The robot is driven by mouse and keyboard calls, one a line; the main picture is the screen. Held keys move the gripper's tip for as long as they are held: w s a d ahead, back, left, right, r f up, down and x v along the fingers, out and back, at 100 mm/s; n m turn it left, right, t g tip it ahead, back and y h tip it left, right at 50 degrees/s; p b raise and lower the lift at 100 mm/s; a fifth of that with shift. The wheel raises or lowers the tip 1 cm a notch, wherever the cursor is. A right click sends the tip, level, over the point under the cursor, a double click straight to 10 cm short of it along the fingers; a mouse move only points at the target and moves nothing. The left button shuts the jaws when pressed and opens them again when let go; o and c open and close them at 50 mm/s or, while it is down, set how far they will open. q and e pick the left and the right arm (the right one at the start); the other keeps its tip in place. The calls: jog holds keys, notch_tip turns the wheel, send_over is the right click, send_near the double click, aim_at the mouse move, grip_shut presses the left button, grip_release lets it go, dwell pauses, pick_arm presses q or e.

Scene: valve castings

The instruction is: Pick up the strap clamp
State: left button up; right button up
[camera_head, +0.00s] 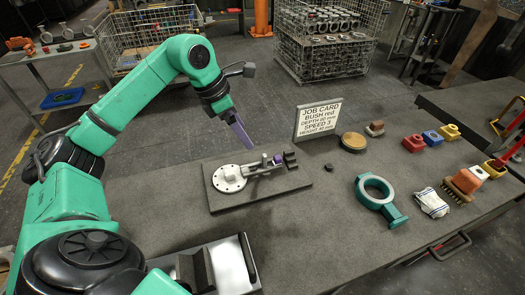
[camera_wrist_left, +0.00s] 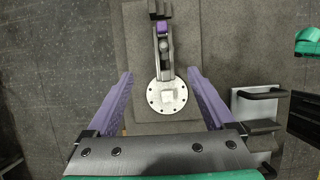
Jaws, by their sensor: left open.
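A grey fixture plate (camera_head: 222,203) lies on the bench with a pale round flange (camera_head: 229,178) at its left end. A narrow metal bar (camera_head: 262,169), which looks like the strap clamp, runs from the flange toward a dark stepped block (camera_head: 290,159). A small purple piece (camera_head: 278,159) sits near that block. My left gripper (camera_head: 240,130) is above the plate, its purple fingers apart and empty. In the left wrist view the open fingers (camera_wrist_left: 160,74) straddle the flange (camera_wrist_left: 167,96) and the near end of the bar (camera_wrist_left: 163,45), seen from above. My right gripper is not in view.
A job card sign (camera_head: 318,121) stands behind the plate. A green ring with a handle (camera_head: 396,214), a white cloth (camera_head: 431,203) and a brush (camera_head: 462,184) lie to the right. A vise-like metal block (camera_head: 230,268) is at the near edge. Bench between plate and ring is mostly clear.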

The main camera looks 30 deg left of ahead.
pick_arm(q)
send_over(263, 161)
jog(key=s+a, duration=0.2)
notch_tip(263, 161, down, 5)
jog(key=p+x, duration=0.2)
jog(key=x, duration=0.5)
jog(key=shift+w+a+f+p, duration=0.1)
jog(key=shift+p, duration=0.2)
jog(key=shift+w+f, duration=0.15)
jog(key=shift+f, duration=0.15)
grip_shut()
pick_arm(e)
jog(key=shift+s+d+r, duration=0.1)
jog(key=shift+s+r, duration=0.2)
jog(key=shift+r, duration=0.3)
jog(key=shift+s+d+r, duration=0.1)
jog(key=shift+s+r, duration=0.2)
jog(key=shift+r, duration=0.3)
